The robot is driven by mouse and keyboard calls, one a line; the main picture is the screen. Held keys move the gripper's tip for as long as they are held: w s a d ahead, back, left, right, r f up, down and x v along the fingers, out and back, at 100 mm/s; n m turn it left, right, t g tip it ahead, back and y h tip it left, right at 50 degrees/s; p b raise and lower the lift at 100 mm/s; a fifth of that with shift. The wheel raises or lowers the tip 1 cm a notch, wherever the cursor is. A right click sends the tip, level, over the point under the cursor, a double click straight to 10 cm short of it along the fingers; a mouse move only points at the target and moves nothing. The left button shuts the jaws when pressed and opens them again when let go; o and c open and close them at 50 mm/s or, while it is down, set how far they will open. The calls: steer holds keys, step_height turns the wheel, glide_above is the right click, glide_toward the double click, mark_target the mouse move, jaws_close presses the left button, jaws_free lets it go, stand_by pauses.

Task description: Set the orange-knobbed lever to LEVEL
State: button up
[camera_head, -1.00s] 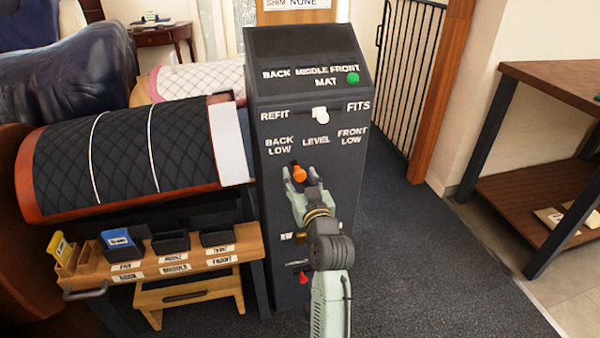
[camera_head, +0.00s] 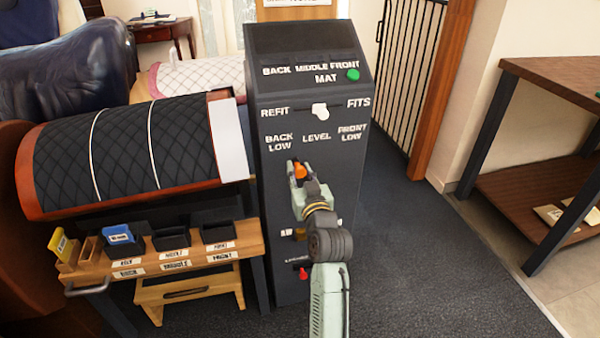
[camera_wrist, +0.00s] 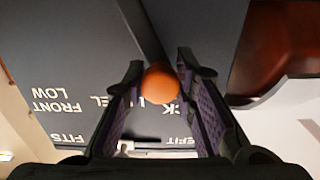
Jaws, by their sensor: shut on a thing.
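The orange lever knob (camera_head: 301,171) is on the front of the dark post (camera_head: 330,190), below the labels. It sits between the BACK LOW label (camera_head: 279,143) and the LEVEL label (camera_head: 316,137), left of LEVEL. My gripper (camera_head: 299,168) is around the knob from the front and is shut on it. In the wrist view the orange knob (camera_wrist: 160,84) is between the two fingers, with the labels upside down behind it. The lever's arm behind the knob is mostly hidden.
A white slider knob (camera_head: 320,110) is above, between REFIT and FITS. A green button (camera_head: 353,75) is on top. A red knob (camera_head: 303,273) is low on the post. A wooden bench (camera_head: 250,240) with dark bins stands left.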

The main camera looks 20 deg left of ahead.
jaws_close()
steer(key=shift+w+d+r, duration=0.1)
steer(key=shift+d, duration=0.05)
steer(key=w+d+m, duration=0.2)
steer(key=d+m, duration=0.1)
steer(key=w+d+r+m+p, duration=0.1)
steer(key=m, duration=0.1)
steer(key=shift+d+r, duration=0.1)
steer(key=shift+d, duration=0.2)
steer(key=o, duration=1)
jaws_free()
steer(key=shift+c, duration=0.2)
steer(key=v, duration=1.2)
